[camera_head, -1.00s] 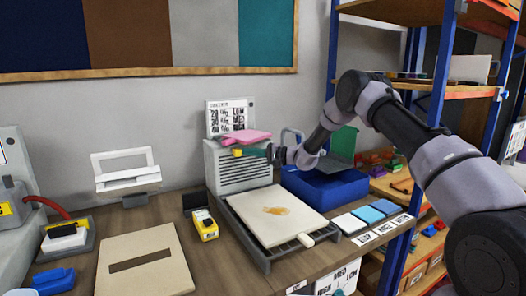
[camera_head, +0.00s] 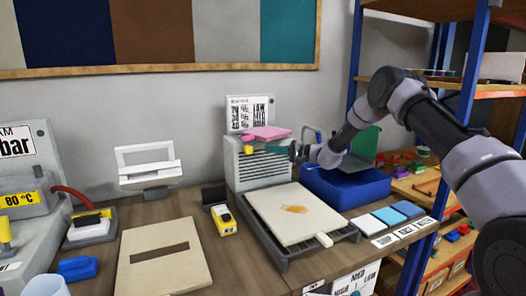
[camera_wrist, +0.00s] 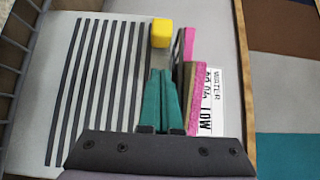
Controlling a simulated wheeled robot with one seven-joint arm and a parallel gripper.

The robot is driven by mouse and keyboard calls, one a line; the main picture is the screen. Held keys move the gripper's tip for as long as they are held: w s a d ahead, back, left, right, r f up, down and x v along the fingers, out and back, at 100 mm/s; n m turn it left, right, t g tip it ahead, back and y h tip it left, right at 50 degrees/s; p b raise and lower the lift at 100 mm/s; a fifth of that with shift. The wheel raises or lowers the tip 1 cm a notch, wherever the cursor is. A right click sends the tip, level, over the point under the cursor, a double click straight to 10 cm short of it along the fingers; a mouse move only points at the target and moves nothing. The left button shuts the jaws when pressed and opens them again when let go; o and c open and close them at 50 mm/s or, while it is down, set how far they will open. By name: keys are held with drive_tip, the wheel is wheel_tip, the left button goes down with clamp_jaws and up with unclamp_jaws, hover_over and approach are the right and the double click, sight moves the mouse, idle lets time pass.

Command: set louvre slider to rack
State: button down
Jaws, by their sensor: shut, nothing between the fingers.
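The louvre unit (camera_head: 262,168) is a pale grey box with dark horizontal slats, at the back of the bench. Its slider has a yellow knob (camera_head: 249,150) near the top of the slats, below a pink cloth (camera_head: 266,132). My gripper (camera_head: 270,149) reaches in from the right, level with the knob and a little right of it. In the wrist view the teal fingers (camera_wrist: 160,73) are shut together and empty. The yellow knob (camera_wrist: 161,34) is beyond their tips, with a gap between. The slider's lower parts are not clear.
A grey rack (camera_head: 284,262) with a cream board stands before the louvre unit. A blue bin (camera_head: 345,187) lies under my arm on the right. A sign (camera_head: 250,113) with HIGH, MED and LOW style text stands behind. A yellow device (camera_head: 224,220) is left of the rack.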

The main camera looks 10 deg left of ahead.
drive_tip(key=s+d, duration=0.2)
drive_tip(key=d, duration=0.7)
drive_tip(key=shift+r, duration=0.1)
drive_tip(key=s+d+r+n+g+h, duration=0.1)
drive_tip(key=s+d+r+h, duration=0.25)
drive_tip(key=s+r, duration=0.5)
drive_tip(key=s+d+r+n+g+h, duration=0.1)
drive_tip(key=s+d+r+g+h, duration=0.15)
drive_tip(key=s+d+r, duration=0.45)
drive_tip(key=s+d+r+m+t+h, duration=0.2)
drive_tip(key=s+d+r+t+h, duration=0.1)
drive_tip(key=s+d, duration=0.6)
drive_tip(key=s+d+r+m+t+h, duration=0.2)
drive_tip(key=s+d+r+t+h, duration=0.2)
drive_tip(key=s+d, duration=0.6)
drive_tip(key=s+r+h, duration=0.1)
drive_tip(key=s+h, duration=0.1)
drive_tip(key=s, duration=0.6)
drive_tip(key=shift+s+d+r+h, duration=0.15)
drive_tip(key=shift+d+r+h, duration=0.15)
drive_tip(key=shift+r, duration=0.1)
